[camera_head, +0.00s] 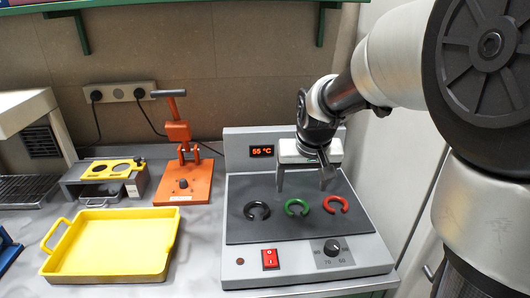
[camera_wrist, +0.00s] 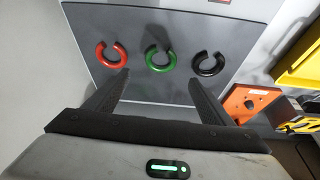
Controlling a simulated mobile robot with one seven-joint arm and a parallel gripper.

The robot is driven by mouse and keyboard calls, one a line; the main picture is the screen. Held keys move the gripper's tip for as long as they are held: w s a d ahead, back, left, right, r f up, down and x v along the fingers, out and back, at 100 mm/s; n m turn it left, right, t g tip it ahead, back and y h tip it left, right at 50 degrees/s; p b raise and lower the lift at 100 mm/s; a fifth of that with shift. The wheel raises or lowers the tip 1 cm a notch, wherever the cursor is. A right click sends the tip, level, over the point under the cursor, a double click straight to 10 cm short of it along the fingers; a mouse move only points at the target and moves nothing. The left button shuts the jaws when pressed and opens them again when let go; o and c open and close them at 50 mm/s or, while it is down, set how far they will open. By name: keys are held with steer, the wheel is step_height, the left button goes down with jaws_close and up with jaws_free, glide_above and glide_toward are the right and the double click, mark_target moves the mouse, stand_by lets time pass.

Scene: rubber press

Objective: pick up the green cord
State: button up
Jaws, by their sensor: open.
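The green cord (camera_head: 288,207) is an open C-shaped ring. It lies flat on the dark plate (camera_head: 290,228) of the grey heating device, between a black cord (camera_head: 247,211) and a red cord (camera_head: 328,205). My gripper (camera_head: 301,188) is open and empty above the back of the plate, pointing down. In the head view its fingers are behind the green cord. In the wrist view the green cord (camera_wrist: 148,58) shows in the middle, beyond and roughly between the fingertips (camera_wrist: 160,78), with the red cord (camera_wrist: 98,56) on the left and the black cord (camera_wrist: 197,65) on the right.
The device has a 55 °C display (camera_head: 262,152), a red switch (camera_head: 270,259) and a dial (camera_head: 331,248) in front. An orange press (camera_head: 180,182) and an empty yellow tray (camera_head: 108,262) stand left. A green shelf (camera_head: 150,4) hangs above.

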glide_toward(296, 208)
steer(key=shift+w+f, duration=0.3)
steer(key=b+x, duration=0.1)
steer(key=x, duration=0.4)
steer(key=shift+s+f, duration=0.1)
steer(key=shift+f, duration=0.05)
steer(key=c, duration=1.1)
